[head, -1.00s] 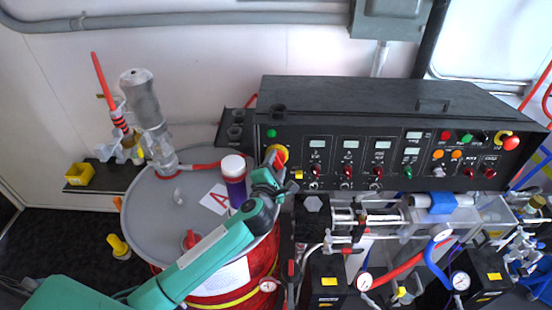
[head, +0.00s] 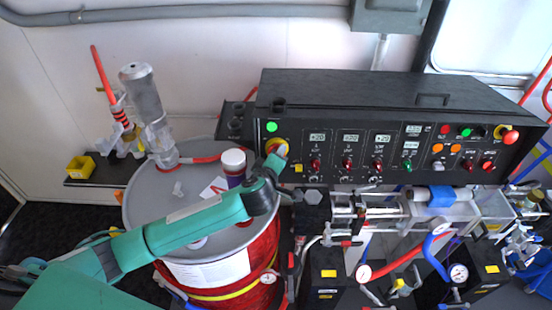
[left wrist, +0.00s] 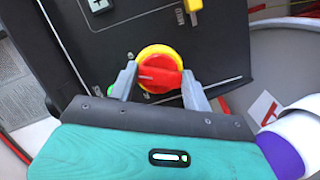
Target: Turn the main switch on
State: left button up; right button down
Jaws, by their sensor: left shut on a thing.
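The main switch is a red rotary knob on a round yellow plate (head: 268,146) at the left end of the black control panel, partly hidden by my gripper in the head view. In the left wrist view the red knob (left wrist: 158,75) sits between my fingers, with its grip bar lying roughly across the line between them. My left gripper (head: 275,160) is shut on the knob; its fingers (left wrist: 160,82) also show on both sides of it in the left wrist view. A green lamp (head: 271,127) above the switch glows brightly. My right gripper is not in view.
The control panel (head: 360,95) has lit displays, coloured buttons and a red mushroom button (head: 509,137) at its right end. Below my left arm stands a red drum with a grey lid (head: 150,205), carrying a white-capped bottle (head: 233,160). Hoses and gauges crowd the space below the panel.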

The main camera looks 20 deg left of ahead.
pick_arm(q)
jog(key=shift+m+g, duration=0.3)
jog(key=shift+m, duration=1.1)
jog(key=shift+f, duration=0.1)
jog(key=o, duration=1)
jog(key=shift+d+b+v, duration=0.1)
jog(key=shift+b+v, duration=0.95)
jog(key=shift+v, duration=2.4)
jog(key=shift+d+b+v, duration=0.15)
jog(key=shift+b+v, duration=0.9)
jog(key=shift+v, duration=2.4)
jog(key=shift+w, duration=0.1)
